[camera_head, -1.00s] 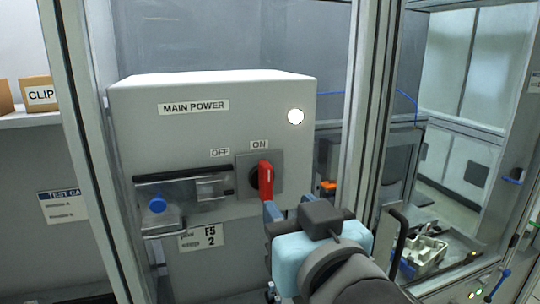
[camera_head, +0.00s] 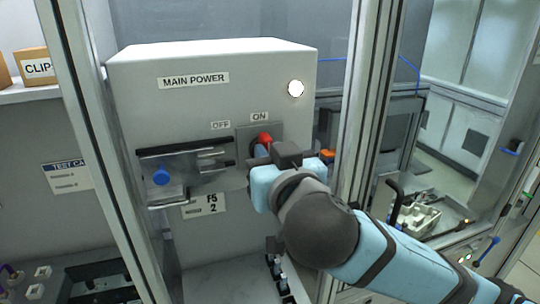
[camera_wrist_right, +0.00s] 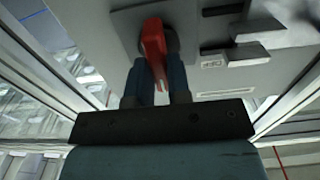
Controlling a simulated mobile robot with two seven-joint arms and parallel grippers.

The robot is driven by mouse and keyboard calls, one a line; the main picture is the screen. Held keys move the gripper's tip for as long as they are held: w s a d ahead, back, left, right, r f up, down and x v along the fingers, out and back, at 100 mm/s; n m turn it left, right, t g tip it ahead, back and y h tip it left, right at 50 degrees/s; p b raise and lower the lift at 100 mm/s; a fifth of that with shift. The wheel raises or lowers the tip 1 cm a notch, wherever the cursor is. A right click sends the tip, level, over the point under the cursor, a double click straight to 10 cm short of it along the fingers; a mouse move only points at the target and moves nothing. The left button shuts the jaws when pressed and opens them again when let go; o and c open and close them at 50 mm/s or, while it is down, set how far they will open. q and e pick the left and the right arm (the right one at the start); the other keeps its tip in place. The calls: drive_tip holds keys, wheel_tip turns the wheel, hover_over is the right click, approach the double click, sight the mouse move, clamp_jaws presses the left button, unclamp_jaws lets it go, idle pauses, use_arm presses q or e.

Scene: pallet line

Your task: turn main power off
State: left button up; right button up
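The grey main power box (camera_head: 250,75) carries a rotary switch with a red handle (camera_head: 264,138). The handle stands upright under the ON label (camera_head: 260,117). The OFF label (camera_head: 220,125) is to its left. My right gripper (camera_head: 262,155) is at the switch and hides the handle's lower part. In the right wrist view, the two blue fingers (camera_wrist_right: 160,75) lie on either side of the red handle (camera_wrist_right: 154,42), with no clear gap. They look shut on it. My left gripper is not in view.
Left of the switch, a metal bracket with bars (camera_head: 190,165) and a blue knob (camera_head: 160,177) juts from the box front. A frame post (camera_head: 90,150) stands at left and another (camera_head: 367,110) at right.

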clamp_jaws()
